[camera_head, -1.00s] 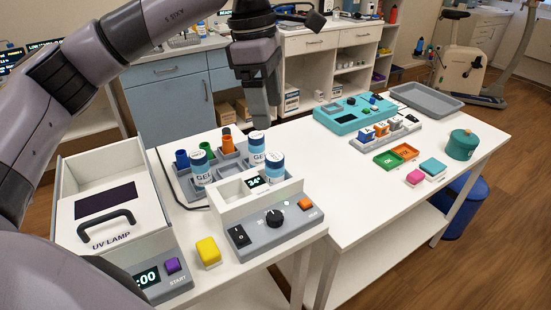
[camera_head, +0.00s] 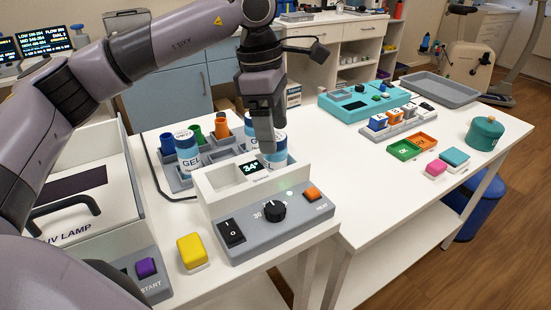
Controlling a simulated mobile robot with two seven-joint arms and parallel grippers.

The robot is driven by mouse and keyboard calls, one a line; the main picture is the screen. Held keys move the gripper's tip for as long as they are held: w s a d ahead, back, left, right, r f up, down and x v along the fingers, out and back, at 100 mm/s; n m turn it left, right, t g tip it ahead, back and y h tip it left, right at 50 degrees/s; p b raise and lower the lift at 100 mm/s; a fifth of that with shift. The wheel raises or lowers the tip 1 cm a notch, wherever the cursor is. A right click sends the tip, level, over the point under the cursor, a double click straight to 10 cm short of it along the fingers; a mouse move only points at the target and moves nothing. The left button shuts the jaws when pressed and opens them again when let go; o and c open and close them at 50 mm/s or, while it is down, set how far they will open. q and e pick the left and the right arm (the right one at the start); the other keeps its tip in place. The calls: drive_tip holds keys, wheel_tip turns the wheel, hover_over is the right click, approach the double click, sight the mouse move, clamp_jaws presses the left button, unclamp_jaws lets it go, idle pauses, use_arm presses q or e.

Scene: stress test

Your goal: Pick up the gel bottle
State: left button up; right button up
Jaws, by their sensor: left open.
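Several white-and-blue gel bottles show. One gel bottle (camera_head: 187,152) stands upright at the left of the grey rack (camera_head: 176,183). Another gel bottle (camera_head: 250,121) stands farther back, partly behind my gripper. A third gel bottle (camera_head: 280,154) stands at the right end of the white warmer (camera_head: 213,204), partly hidden by my fingers. My left gripper (camera_head: 266,146) points down, open, with its fingers in front of or at the third bottle's top. I cannot tell whether they touch it or straddle it. My right gripper is not in view.
The warmer's grey panel has a knob (camera_head: 275,210) and a display reading 34°. A UV lamp box (camera_head: 75,195) stands at left, a yellow block (camera_head: 191,250) in front. Blue, green and orange cups stand in the rack. The right table has free room near its front.

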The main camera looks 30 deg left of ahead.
sight(276, 158)
use_arm(q)
drive_tip(key=f, duration=0.3)
drive_tip(key=shift+d+f, duration=0.15)
drive_tip(key=shift+d, duration=0.15)
drive_tip(key=c, duration=1.2)
